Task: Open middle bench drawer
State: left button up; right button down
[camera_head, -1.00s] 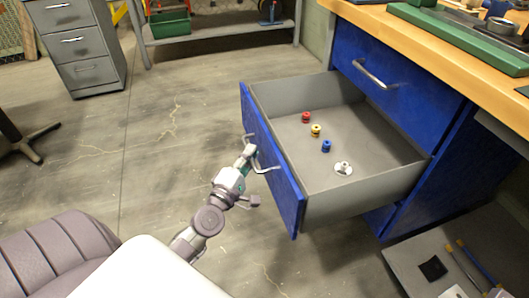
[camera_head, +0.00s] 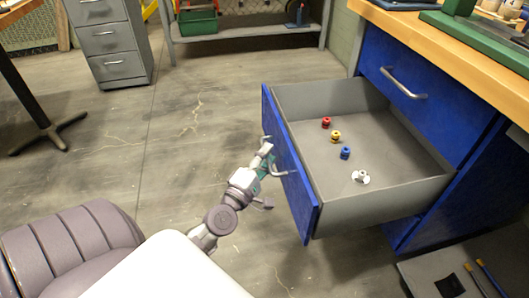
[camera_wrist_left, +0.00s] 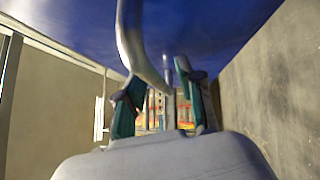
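The blue-fronted middle bench drawer (camera_head: 289,165) stands pulled well out of the bench, below a closed blue drawer (camera_head: 421,92). Its metal handle (camera_head: 291,172) is on the front face. My left gripper (camera_head: 266,160) is at this handle, partly covering it. In the left wrist view, the curved handle (camera_wrist_left: 132,35) passes between the two teal fingertips of my left gripper (camera_wrist_left: 160,100). The fingers stand apart with a visible gap, open around the bar. My right gripper is not in view.
Inside the drawer lie a red spool (camera_head: 326,122), a yellow one (camera_head: 335,136), a blue one (camera_head: 345,153) and a white piece (camera_head: 361,177). A grey cabinet (camera_head: 110,42) and shelf (camera_head: 245,31) stand behind.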

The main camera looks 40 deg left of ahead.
pick_arm(q)
jog(key=s+d+f, duration=0.1)
jog(key=s, duration=1)
jog(key=shift+s+d+f, duration=0.3)
jog(key=shift+s+f, duration=0.05)
